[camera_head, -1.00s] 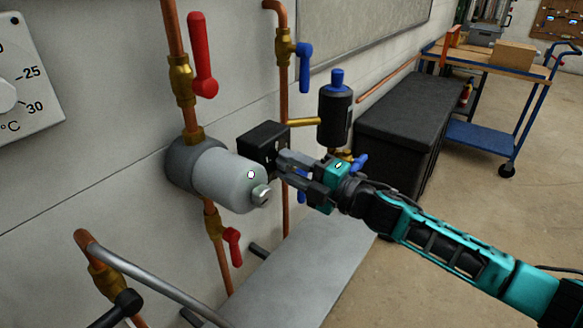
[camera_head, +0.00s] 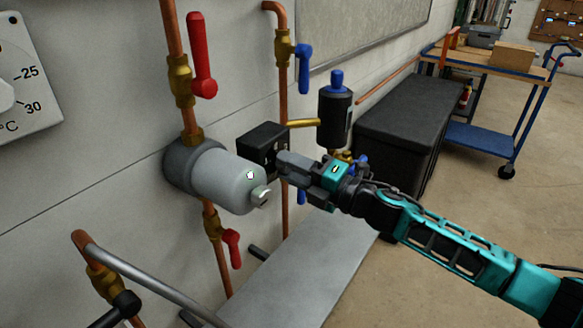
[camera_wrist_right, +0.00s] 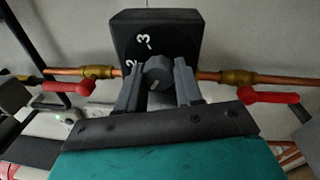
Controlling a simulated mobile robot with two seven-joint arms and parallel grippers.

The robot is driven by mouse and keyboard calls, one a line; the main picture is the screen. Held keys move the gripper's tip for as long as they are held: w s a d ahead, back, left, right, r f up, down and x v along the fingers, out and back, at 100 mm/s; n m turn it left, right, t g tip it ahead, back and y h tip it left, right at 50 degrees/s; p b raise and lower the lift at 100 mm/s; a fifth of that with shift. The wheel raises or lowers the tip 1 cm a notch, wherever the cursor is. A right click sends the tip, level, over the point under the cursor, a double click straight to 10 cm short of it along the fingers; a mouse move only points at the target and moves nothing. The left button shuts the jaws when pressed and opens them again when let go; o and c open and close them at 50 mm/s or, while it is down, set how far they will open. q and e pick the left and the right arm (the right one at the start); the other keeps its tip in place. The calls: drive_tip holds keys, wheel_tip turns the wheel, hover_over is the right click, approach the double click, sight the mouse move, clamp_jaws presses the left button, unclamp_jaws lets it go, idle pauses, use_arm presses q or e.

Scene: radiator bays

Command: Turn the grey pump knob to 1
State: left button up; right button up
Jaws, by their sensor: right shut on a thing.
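The grey pump (camera_head: 225,180) sits on a copper pipe, with a black control box (camera_head: 258,142) on its right side. In the right wrist view the box face (camera_wrist_right: 155,28) shows the digits 2 and 3, both tilted. The grey knob (camera_wrist_right: 157,71) sticks out from that face. My right gripper (camera_head: 284,163) is at the box face. In the wrist view its fingers (camera_wrist_right: 157,85) are shut on the knob, one on each side. The digit 1 and the knob's pointer cannot be made out. My left gripper is out of view.
Red-handled valves (camera_head: 202,60) and a blue-handled valve (camera_head: 304,65) sit on copper pipes nearby. A black cylinder (camera_head: 335,115) stands right of the box. A metal rail (camera_head: 150,280) is at lower left. A dark chest (camera_head: 400,130) and blue trolley (camera_head: 490,138) stand further right.

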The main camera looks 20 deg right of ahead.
drive_tip(key=o, duration=1)
drive_tip(key=shift+d, duration=0.1)
drive_tip(key=shift+b+v, duration=0.95)
drive_tip(key=shift+v, duration=5.45)
drive_tip(key=s+a+f+m+g+h, duration=0.1)
drive_tip(key=s+a+f+m+h, duration=0.1)
drive_tip(key=s+f+m, duration=0.3)
drive_tip(key=s+a+f+m+g+h+p, duration=0.1)
drive_tip(key=s+f+m+h, duration=0.3)
drive_tip(key=f+m, duration=0.8)
drive_tip(key=s+a+f+m+g+h, duration=0.1)
drive_tip(key=s+a+f+m+h, duration=0.2)
drive_tip(key=f+m, duration=0.5)
drive_tip(key=shift+s+a+f+m+g+h+p, duration=0.15)
drive_tip(key=shift+s+h, duration=0.2)
drive_tip(key=shift+s, duration=0.3)
drive_tip(key=shift+s+a+f+m+g+h+p, duration=0.15)
drive_tip(key=shift+s+h, duration=0.2)
drive_tip(key=shift+s, duration=0.3)
